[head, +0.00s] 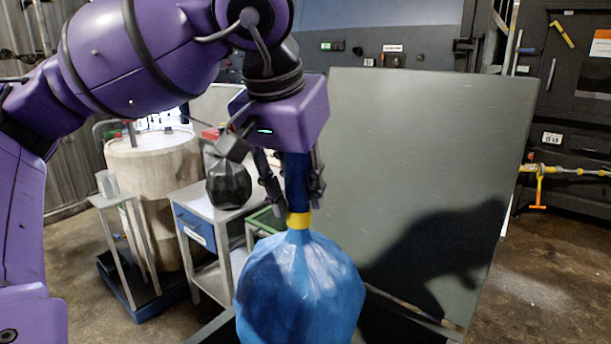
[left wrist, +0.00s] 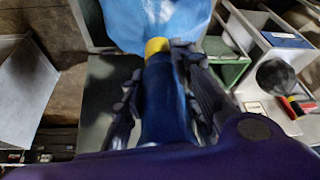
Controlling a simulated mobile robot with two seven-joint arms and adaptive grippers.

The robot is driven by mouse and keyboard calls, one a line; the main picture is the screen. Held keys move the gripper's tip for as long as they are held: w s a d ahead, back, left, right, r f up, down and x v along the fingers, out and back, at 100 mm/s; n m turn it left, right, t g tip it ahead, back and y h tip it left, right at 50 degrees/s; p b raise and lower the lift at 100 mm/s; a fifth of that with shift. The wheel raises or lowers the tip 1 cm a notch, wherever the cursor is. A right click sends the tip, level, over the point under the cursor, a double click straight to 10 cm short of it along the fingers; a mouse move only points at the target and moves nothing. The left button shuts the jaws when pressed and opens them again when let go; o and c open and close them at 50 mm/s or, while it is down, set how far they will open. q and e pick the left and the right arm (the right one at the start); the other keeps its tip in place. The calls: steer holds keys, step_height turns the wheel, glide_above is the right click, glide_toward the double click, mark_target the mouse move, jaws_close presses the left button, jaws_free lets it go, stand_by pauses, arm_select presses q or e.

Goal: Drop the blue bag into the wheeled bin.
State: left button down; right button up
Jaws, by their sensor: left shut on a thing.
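The blue bag (head: 300,285) hangs upright below my left gripper (head: 297,190), with a yellow band around its neck. The gripper is shut on the dark blue neck above the band. The left wrist view also shows the bag (left wrist: 155,22) and its neck between the fingers. A large grey-green upright panel (head: 430,150) stands behind and right of the bag; it looks like the raised lid of the wheeled bin. A dark rim shows low in the head view, partly hidden by the bag. I cannot tell whether the bag is over the opening. My right gripper is out of view.
Left of the bag stands a grey trolley (head: 212,212) with a blue drawer and a black bag (head: 229,183) on top. A pale drum (head: 155,180) stands farther left. A green container (head: 264,219) is partly hidden behind the bag. Open floor lies at right.

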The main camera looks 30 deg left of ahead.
arm_select(q)
steer(key=shift+f+b, duration=0.5)
steer(key=shift+f, duration=0.7)
steer(key=c, duration=1.3)
jaws_free()
steer(key=shift+o, duration=0.2)
steer(key=shift+f, duration=0.1)
steer(key=v, duration=1.2)
